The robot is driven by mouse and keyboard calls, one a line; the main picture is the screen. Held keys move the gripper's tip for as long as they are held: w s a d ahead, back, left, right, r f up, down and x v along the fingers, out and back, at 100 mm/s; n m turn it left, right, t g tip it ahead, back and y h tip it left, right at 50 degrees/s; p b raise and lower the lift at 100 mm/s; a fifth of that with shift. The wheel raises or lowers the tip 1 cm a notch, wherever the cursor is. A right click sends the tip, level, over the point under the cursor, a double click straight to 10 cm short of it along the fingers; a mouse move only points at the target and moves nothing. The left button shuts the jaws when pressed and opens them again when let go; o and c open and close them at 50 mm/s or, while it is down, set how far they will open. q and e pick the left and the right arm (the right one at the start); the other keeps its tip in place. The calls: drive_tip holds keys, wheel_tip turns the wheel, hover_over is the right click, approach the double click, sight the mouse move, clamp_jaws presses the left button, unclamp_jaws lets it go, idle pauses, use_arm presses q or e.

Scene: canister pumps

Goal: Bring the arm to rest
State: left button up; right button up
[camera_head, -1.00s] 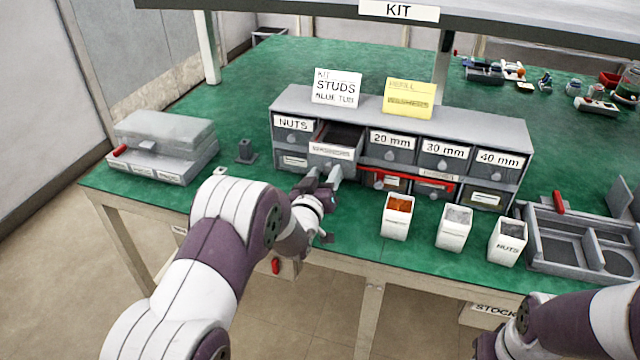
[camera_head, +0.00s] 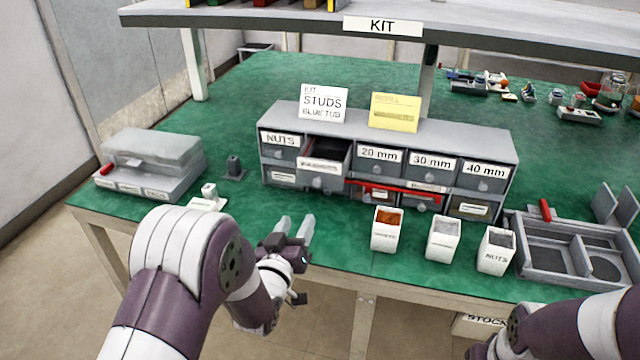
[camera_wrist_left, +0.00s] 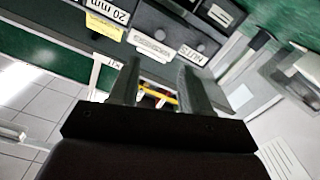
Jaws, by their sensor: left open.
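My left gripper (camera_head: 294,230) is open and empty over the green bench top, in front of the drawer cabinet and clear of it. In the left wrist view its two fingers (camera_wrist_left: 158,85) stand apart with nothing between them. The drawer cabinet (camera_head: 420,132) has labelled drawers, and the upper drawer beside NUTS (camera_head: 326,153) is pulled out.
White bins (camera_head: 387,230) stand in front of the cabinet. A grey compartment tray (camera_head: 575,262) lies at the right. A shelf (camera_head: 280,24) overhangs the back.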

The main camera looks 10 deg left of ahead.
use_arm(q)
drive_tip(key=s+f+m+g, duration=0.2)
drive_tip(key=s+f+g, duration=0.5)
drive_tip(key=f, duration=0.4)
drive_tip(key=s+g, duration=0.7)
drive_tip(key=s, duration=0.1)
drive_tip(key=s+r+m+g, duration=0.1)
drive_tip(key=s+r+g, duration=0.2)
drive_tip(key=s, duration=0.5)
wheel_tip(320, 180, up, 15)
drive_tip(key=w+p, duration=0.1)
drive_tip(key=p, duration=1.2)
drive_tip(key=shift+d+y, duration=0.3)
